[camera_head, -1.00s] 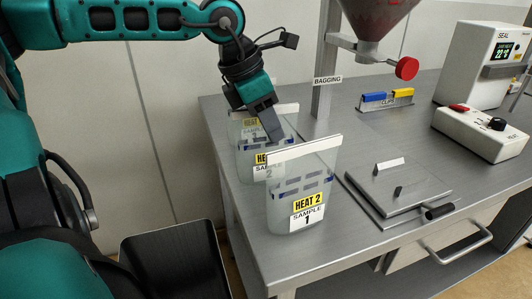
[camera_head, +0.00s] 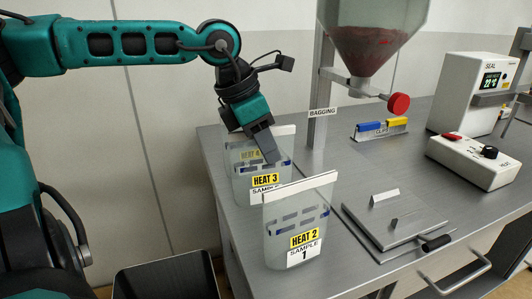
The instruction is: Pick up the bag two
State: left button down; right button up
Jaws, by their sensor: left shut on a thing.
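Bag two (camera_head: 262,168) is a clear pouch labelled HEAT 3, in the middle of a row of bags at the table's left end. The lower part of its sample label is hidden by the front bag, labelled HEAT 2, SAMPLE 1 (camera_head: 298,218). A rear bag's HEAT 4 label (camera_head: 250,155) shows behind bag two. My left gripper (camera_head: 267,148) points down at the top of bag two and is shut on it, holding it slightly raised. The jaws' contact is partly hidden. My right gripper is not in view.
The grey table (camera_head: 345,170) holds a hinged plate (camera_head: 400,222), a clips rack (camera_head: 381,132), a heat control box (camera_head: 472,160) and a seal unit (camera_head: 478,85). A hopper (camera_head: 372,40) hangs above. A dark bin (camera_head: 168,278) stands left of the table.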

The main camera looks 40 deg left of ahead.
pick_arm(q)
notch_tip(320, 180, up, 18)
jog(key=p, duration=0.2)
jog(key=shift+p, duration=0.3)
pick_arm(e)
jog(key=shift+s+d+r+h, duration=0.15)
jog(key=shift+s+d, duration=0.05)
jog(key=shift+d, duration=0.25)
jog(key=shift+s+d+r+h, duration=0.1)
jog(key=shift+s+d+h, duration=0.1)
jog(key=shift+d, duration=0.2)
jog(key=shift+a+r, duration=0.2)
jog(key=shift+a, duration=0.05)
pick_arm(q)
jog(key=shift+s+f, duration=0.1)
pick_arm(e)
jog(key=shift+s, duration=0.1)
